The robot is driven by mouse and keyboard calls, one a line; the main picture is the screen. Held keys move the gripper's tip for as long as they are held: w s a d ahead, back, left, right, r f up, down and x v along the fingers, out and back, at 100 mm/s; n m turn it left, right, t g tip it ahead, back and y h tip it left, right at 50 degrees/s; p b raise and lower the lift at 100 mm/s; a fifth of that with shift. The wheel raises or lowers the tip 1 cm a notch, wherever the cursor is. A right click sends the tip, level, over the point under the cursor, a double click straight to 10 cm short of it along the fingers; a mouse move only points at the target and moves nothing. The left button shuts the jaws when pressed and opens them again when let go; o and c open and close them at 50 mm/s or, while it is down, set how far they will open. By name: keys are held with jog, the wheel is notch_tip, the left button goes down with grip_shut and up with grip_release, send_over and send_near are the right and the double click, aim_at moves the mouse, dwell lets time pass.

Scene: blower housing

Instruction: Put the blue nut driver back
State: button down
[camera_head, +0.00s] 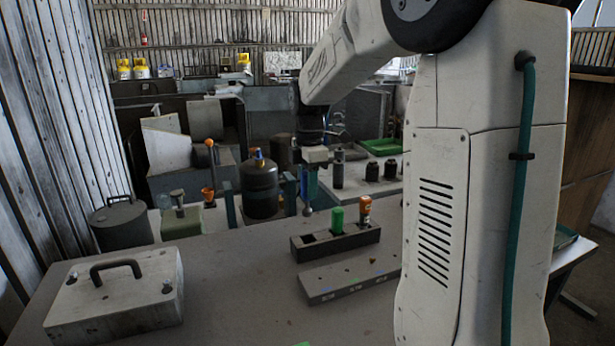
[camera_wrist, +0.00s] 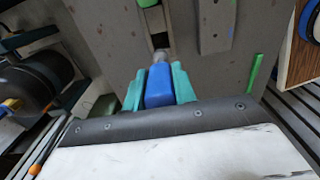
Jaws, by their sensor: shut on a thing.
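My gripper (camera_head: 309,185) is shut on the blue nut driver, whose blue handle (camera_wrist: 159,88) sits between the teal fingers in the wrist view. Its grey metal end (camera_head: 307,210) points down and is above the left end of the dark rack (camera_head: 345,246), apart from it as far as I can tell. The rack's left slot looks empty. A green-handled driver (camera_head: 337,220) and an orange-handled one (camera_head: 365,209) stand upright in the rack. In the wrist view the rack (camera_wrist: 152,4) and an open slot lie just beyond the driver's metal end.
A low grey block (camera_head: 350,279) with small labels lies in front of the rack. A grey lidded case (camera_head: 118,295) with a handle is at the left of the table. Behind stand a dark tank (camera_head: 260,190) and an orange funnel (camera_head: 208,194). The table between case and rack is clear.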

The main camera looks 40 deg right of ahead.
aim_at(310, 209)
jog(key=shift+f, duration=3.1)
jog(key=shift+d+f, duration=0.1)
jog(key=shift+f, duration=0.5)
jog(key=shift+f, duration=0.65)
jog(key=shift+f, duration=1.05)
jog(key=shift+f, duration=0.1)
jog(key=shift+s+f, duration=0.1)
jog(key=shift+f, duration=0.4)
